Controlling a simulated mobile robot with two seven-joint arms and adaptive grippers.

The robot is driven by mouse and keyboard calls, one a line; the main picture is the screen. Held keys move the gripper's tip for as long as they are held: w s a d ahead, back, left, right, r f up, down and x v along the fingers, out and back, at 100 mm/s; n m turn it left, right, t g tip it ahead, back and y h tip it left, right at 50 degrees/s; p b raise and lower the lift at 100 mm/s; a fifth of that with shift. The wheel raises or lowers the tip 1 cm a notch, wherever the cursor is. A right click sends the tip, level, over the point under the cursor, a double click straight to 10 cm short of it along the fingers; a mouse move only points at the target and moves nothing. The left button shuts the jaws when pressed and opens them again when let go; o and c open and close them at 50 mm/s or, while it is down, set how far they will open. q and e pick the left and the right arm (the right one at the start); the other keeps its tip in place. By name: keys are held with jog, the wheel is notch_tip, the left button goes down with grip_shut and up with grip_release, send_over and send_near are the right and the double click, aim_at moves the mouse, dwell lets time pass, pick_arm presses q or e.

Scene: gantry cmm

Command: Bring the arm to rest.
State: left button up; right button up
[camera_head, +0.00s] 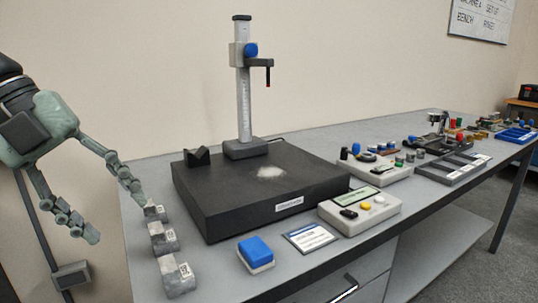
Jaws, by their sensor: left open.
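My left gripper (110,205) hangs at the left side of the view, off the left end of the bench (215,277). Its two fingers are spread apart and nothing is between them. The upper finger's tip appears close to the rearmost of the grey metal blocks (178,280); I cannot tell whether it touches. My right gripper is not in this view.
A black granite plate (225,207) carries a height stand (244,100) and a dark V-shaped block (197,157). A blue-topped block (256,253), a card (310,238) and a grey control box (359,210) lie in front. Several parts crowd the bench's far right.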

pick_arm(q)
jog(key=w+a+f+n+t+h, duration=0.2)
jog(key=w+a+n+t+h, duration=0.55)
jog(key=w+t, duration=0.5)
jog(key=w+a+f+n+t+y, duration=0.2)
jog(key=a+f+n+t+y, duration=0.1)
jog(key=a+f+n+y, duration=1.45)
jog(key=s+d+f+n+g, duration=0.1)
jog(key=s+d+f+g, duration=0.3)
jog(key=f, duration=0.8)
jog(key=s+a+f+n+g, duration=0.1)
jog(key=s+f+g, duration=0.2)
jog(key=s+f, duration=0.7)
jog(key=s+d+f+g+h, duration=0.1)
jog(key=s+d+f+g, duration=0.2)
jog(key=s+d+f, duration=0.3)
jog(key=s+d+f+g+h, duration=0.2)
jog(key=s+d+f+g, duration=0.2)
jog(key=d+f, duration=0.6)
notch_tip(320, 180, down, 2)
jog(key=shift+s+d+n, duration=0.3)
jog(key=shift+s+n, duration=0.1)
jog(key=shift+s, duration=0.85)
